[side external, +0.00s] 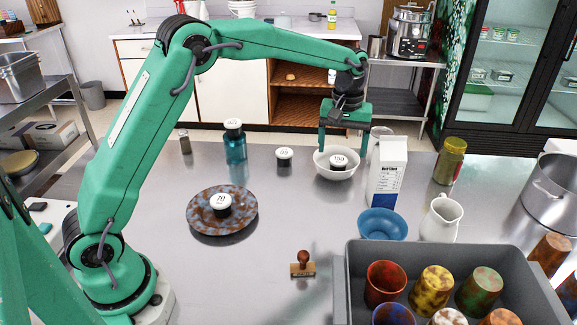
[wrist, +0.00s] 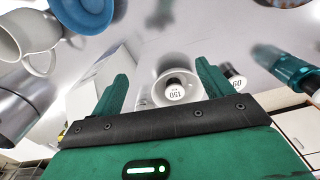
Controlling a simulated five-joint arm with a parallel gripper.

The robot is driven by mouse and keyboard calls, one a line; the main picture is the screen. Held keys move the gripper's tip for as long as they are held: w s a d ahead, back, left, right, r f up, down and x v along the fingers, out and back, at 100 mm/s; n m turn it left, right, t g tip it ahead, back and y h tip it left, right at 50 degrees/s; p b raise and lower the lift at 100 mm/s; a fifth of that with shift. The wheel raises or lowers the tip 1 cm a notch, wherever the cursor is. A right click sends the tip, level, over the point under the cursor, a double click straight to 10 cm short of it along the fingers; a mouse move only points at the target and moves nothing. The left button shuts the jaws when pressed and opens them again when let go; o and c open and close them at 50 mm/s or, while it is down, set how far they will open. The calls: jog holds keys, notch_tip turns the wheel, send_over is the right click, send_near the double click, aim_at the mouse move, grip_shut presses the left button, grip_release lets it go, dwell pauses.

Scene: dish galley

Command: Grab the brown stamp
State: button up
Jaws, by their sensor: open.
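The brown stamp (side external: 303,264) stands on the steel table in the side external view, with its round handle up and a flat block base below. It is in front of the plate and left of the grey bin. My gripper (side external: 345,147) is open and empty at the back of the table, above the white bowl (side external: 322,168), well away from the stamp. In the wrist view my gripper (wrist: 161,74) shows its two fingers spread apart, with the bowl seen between them.
A speckled plate (side external: 237,229) holds a weight marked 70. A grey bin (side external: 350,290) of coloured cups is close right of the stamp. A blue bowl (side external: 382,224), carton (side external: 385,183), white pitcher (side external: 440,218) and teal bottle (side external: 235,147) stand around. The table's middle is clear.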

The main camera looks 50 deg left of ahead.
jog(key=s+d+f, duration=0.4)
jog(key=s+d, duration=0.3)
jog(key=s, duration=0.3)
jog(key=n, duration=0.1)
send_over(303, 262)
jog(key=a, duration=0.1)
jog(key=f, duration=0.4)
jog(key=shift+w+a+f, duration=0.1)
jog(key=shift+w+f, duration=0.15)
jog(key=shift+f, duration=0.05)
jog(key=shift+f, duration=0.1)
jog(key=shift+f, duration=1.2)
jog(key=shift+w+f, duration=0.2)
jog(key=shift+f, duration=2.4)
